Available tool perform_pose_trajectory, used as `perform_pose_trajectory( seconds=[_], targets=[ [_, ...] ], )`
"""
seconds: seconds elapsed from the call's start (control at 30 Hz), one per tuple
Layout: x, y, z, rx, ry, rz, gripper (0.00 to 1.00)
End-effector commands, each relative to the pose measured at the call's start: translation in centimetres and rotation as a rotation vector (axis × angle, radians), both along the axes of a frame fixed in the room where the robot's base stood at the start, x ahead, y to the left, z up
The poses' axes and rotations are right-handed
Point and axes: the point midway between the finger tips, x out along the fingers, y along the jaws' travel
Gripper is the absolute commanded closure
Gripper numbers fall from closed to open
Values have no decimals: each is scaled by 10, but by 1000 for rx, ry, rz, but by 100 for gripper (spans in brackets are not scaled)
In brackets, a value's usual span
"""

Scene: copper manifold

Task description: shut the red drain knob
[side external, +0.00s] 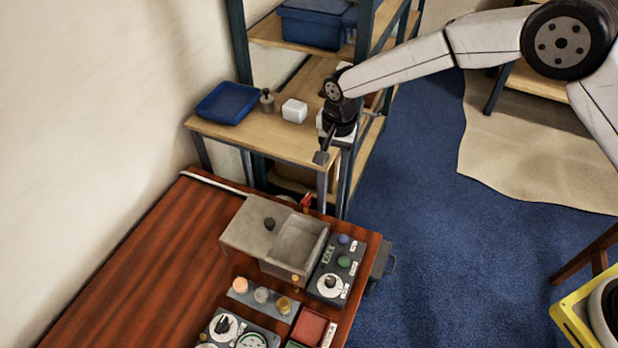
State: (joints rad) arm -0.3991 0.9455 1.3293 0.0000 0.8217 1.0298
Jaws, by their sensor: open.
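My gripper (329,158) hangs in the air, pointing down, with its fingers apart and nothing between them. It shows in front of the light wooden shelf unit and above the far end of the red-brown table. A small red part (306,200) shows just behind the grey open box, below my gripper in the picture. It looks like the red drain knob, but it is too small to tell its setting. Its lower part is hidden by the box. No copper pipework can be made out.
The grey box (299,244) stands at the table's far end. Control panels (336,267) with knobs, several round caps (261,295) and a red tray (311,327) lie nearer. The shelf holds a blue tray (228,101) and white block (294,110). The table's left is clear.

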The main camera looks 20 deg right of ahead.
Motion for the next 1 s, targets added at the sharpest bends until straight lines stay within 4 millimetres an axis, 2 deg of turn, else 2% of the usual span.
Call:
perform_pose_trajectory(
  seconds=[0.1,0.33,0.5,0.77,1.0],
  targets=[
    [5,27,-19,-5,18,-53,46],
    [7,59,-42,-12,39,-132,46],
    [7,66,-47,-14,42,-155,46],
    [7,66,-49,-15,43,-156,46],
    [7,66,-66,-15,44,-155,46]
  ],
)
